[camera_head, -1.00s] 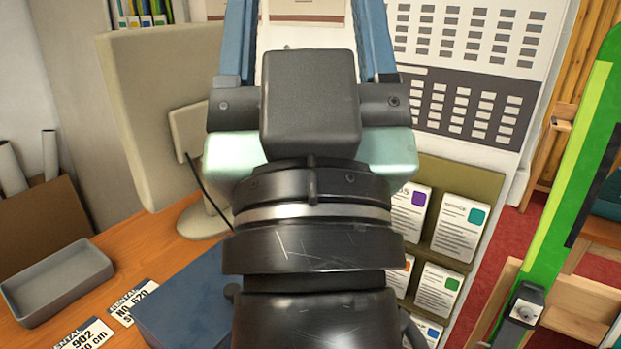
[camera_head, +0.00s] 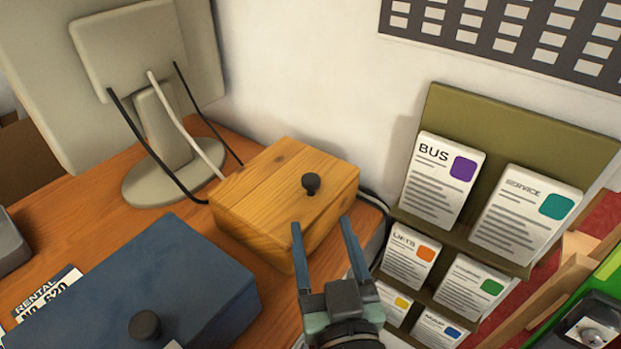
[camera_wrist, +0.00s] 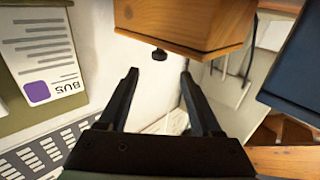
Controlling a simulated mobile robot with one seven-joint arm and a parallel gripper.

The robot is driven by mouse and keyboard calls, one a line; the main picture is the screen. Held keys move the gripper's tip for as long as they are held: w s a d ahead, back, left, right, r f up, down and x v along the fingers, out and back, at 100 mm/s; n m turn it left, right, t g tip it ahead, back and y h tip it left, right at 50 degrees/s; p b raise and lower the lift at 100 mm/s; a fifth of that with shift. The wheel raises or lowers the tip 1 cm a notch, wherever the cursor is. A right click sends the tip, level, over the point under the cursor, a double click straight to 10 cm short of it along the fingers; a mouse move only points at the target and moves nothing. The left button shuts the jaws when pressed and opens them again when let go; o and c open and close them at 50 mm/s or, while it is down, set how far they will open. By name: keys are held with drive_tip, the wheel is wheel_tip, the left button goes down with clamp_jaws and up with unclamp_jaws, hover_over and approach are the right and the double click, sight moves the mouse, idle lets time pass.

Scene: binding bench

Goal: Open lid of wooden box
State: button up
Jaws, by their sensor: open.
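The wooden box (camera_head: 270,203) stands on the table in the head view, its lid (camera_head: 285,175) down. A dark round knob (camera_head: 311,183) sits on the lid near its right side. My gripper (camera_head: 322,222) is open and empty, its two fingers pointing toward the knob from the front right, apart from it as far as I can tell. In the wrist view, the box (camera_wrist: 185,22) is at the top, with the knob (camera_wrist: 159,54) just beyond and between the open fingertips (camera_wrist: 160,72).
A blue box (camera_head: 165,285) with a dark knob stands front left of the wooden box. A monitor (camera_head: 140,60) with cables is behind at left. A leaflet rack (camera_head: 520,125) is at right, close to my gripper. A rental tag (camera_head: 45,300) lies at left.

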sight(312, 188)
drive_tip(key=w, duration=0.3)
drive_tip(key=w+a+p, duration=0.1)
drive_tip(key=w, duration=0.6)
drive_tip(key=shift+w+a+p, duration=0.3)
drive_tip(key=shift+p, duration=0.1)
drive_tip(key=shift+c, duration=0.3)
clamp_jaws()
idle(0.6)
